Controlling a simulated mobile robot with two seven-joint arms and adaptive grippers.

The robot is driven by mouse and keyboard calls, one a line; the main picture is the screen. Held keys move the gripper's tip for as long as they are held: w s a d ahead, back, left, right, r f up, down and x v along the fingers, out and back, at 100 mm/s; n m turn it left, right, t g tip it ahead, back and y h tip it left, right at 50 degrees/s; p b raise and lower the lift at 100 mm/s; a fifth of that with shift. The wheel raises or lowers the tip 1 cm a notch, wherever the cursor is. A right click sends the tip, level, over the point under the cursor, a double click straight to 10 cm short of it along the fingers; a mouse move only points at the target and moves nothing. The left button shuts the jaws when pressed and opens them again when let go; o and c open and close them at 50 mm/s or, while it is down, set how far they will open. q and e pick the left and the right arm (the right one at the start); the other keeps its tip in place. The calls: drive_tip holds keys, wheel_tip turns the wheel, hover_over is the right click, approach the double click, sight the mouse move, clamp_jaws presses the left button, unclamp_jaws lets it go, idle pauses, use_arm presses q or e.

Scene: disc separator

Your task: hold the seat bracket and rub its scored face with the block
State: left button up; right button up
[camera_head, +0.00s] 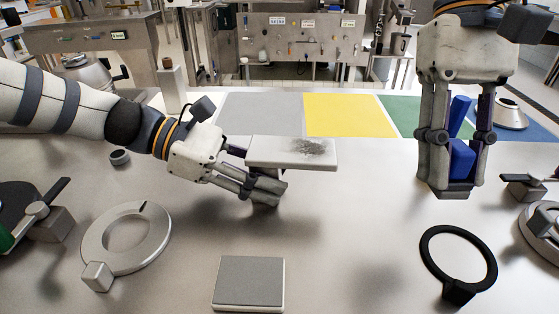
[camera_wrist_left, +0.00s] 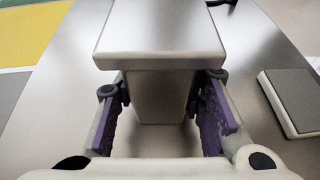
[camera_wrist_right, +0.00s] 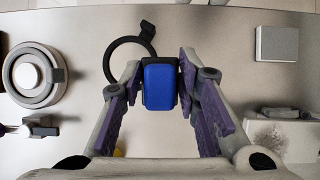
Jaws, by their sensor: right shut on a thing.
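The white seat bracket (camera_head: 265,150) has a flat top with a dark scored patch (camera_head: 313,147) towards its right end. My left gripper (camera_head: 265,190) is below the top. In the left wrist view its fingers stand on either side of the bracket's stem (camera_wrist_left: 162,98), with apparent narrow gaps. The stem's foot is hidden. My right gripper (camera_head: 455,190) points down, high at the right, shut on the blue block (camera_head: 462,158). The block (camera_wrist_right: 160,85) also shows between the fingers in the right wrist view. It is well apart from the bracket.
A grey-topped square pad (camera_head: 248,282) lies at the front, a metal ring (camera_head: 158,248) at the left and a black ring (camera_head: 483,248) below my right gripper. Grey, yellow (camera_head: 349,115), green and blue mats line the back. The table between bracket and black ring is clear.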

use_arm(q)
clamp_jaws()
drive_tip(key=shift+o, duration=2.1)
unclamp_jaws()
drive_tip(key=shift+f, duration=0.4)
drive_tip(key=shift+r, duration=0.5)
clamp_jaws()
drive_tip(key=shift+f, duration=0.2)
